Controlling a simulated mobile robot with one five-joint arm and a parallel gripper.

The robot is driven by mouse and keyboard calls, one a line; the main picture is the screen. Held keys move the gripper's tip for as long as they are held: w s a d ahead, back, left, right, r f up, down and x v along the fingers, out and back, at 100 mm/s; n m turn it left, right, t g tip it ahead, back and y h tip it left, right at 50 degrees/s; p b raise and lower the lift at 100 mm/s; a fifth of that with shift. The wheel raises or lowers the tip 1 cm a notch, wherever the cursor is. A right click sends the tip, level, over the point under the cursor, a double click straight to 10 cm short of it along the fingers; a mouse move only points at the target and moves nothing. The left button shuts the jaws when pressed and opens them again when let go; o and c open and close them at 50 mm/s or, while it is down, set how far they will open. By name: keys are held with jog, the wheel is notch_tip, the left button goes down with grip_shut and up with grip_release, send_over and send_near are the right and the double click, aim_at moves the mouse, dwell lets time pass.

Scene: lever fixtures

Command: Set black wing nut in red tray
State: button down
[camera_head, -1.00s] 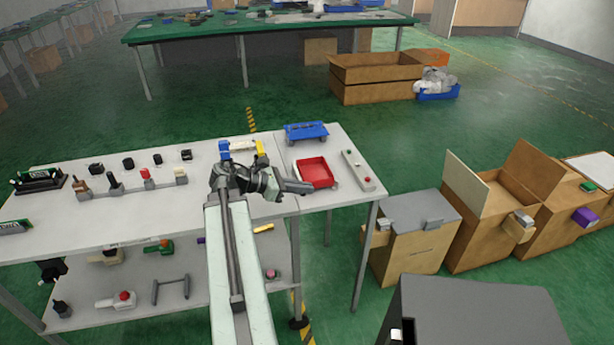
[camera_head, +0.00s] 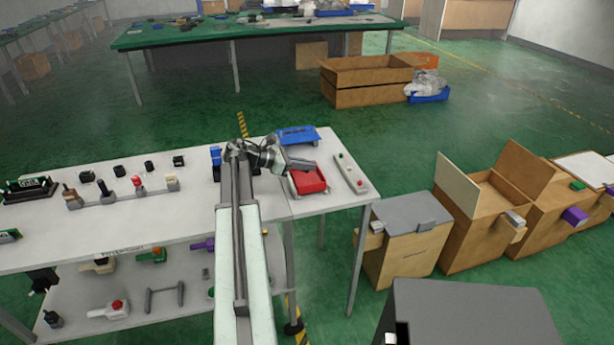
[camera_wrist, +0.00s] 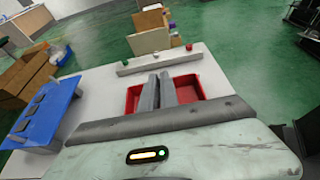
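The red tray (camera_head: 311,184) sits on the white table near its right end. My gripper (camera_head: 313,165) reaches in from the left and is over the tray in the head view. In the wrist view, the two grey fingers (camera_wrist: 161,88) lie close together in front of the tray (camera_wrist: 190,86), whose red sides show on both sides of them. I cannot make out the black wing nut in any view. Whether anything is between the fingertips is hidden.
A blue rack (camera_head: 297,135) stands behind the tray. A grey button bar (camera_head: 350,172) lies to its right. Lever fixtures (camera_head: 122,190) and small black knobs stand on the left of the table. Cardboard boxes (camera_head: 490,205) stand on the floor at right.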

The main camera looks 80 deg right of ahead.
jog(key=shift+d+f+b, duration=0.15)
jog(key=shift+f+b, duration=1.8)
jog(key=shift+r, duration=0.2)
jog(key=shift+f, duration=0.15)
jog(key=c, duration=1.6)
grip_release()
jog(key=shift+r+p, duration=0.3)
jog(key=shift+p, duration=0.05)
jog(key=p+v, duration=0.4)
jog(key=v, duration=0.7)
jog(key=shift+w+r, duration=0.1)
jog(key=shift+w, duration=0.25)
